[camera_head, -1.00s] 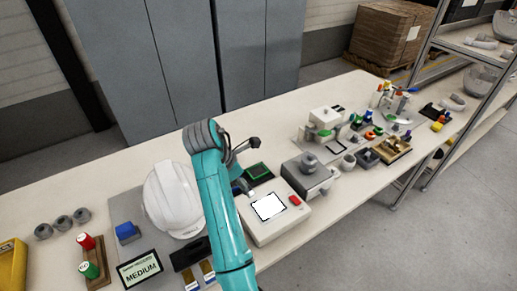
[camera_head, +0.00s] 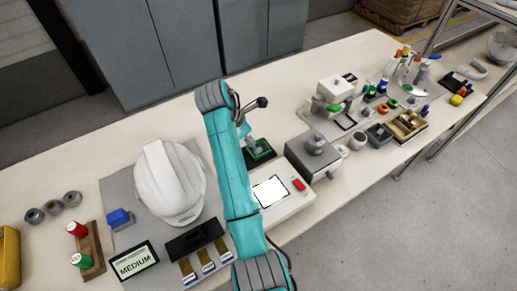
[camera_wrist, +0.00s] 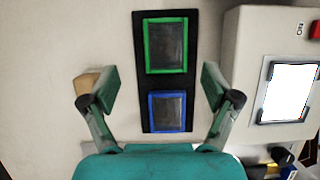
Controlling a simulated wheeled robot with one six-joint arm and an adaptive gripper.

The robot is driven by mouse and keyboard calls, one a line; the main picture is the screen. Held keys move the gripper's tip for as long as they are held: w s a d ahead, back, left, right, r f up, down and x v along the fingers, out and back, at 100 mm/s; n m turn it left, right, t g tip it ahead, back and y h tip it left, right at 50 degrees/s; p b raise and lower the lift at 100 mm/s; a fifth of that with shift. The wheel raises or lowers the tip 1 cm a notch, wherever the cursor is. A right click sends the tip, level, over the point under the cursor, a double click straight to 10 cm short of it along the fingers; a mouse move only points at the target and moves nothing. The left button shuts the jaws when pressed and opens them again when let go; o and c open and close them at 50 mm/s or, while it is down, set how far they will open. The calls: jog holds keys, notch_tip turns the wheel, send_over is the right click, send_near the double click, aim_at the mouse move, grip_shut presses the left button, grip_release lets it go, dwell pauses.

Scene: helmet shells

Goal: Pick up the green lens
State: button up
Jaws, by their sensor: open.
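The green lens (camera_wrist: 166,45) is a dark rectangular pane with a green frame. It lies in the upper slot of a black tray (camera_wrist: 138,70) in the wrist view. A blue-framed lens (camera_wrist: 166,112) lies in the slot below it. In the head view the green lens (camera_head: 261,149) shows on the bench behind the screen device, partly hidden by my arm. My gripper (camera_wrist: 157,85) is open and empty. Its two fingers stand on either side of the tray, with the tips nearest the green lens's lower end. I cannot tell the height above it.
A white device with a screen (camera_head: 270,191) and a red button stands close to the tray. A white helmet shell (camera_head: 168,180) is at the left. A grey machine (camera_head: 312,155) stands to the right. A tan block (camera_wrist: 88,82) is partly behind the left finger in the wrist view.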

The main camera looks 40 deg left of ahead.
jog(key=x, duration=0.5)
jog(key=shift+d, duration=0.35)
jog(key=c, duration=1.2)
jog(key=shift+c, duration=0.2)
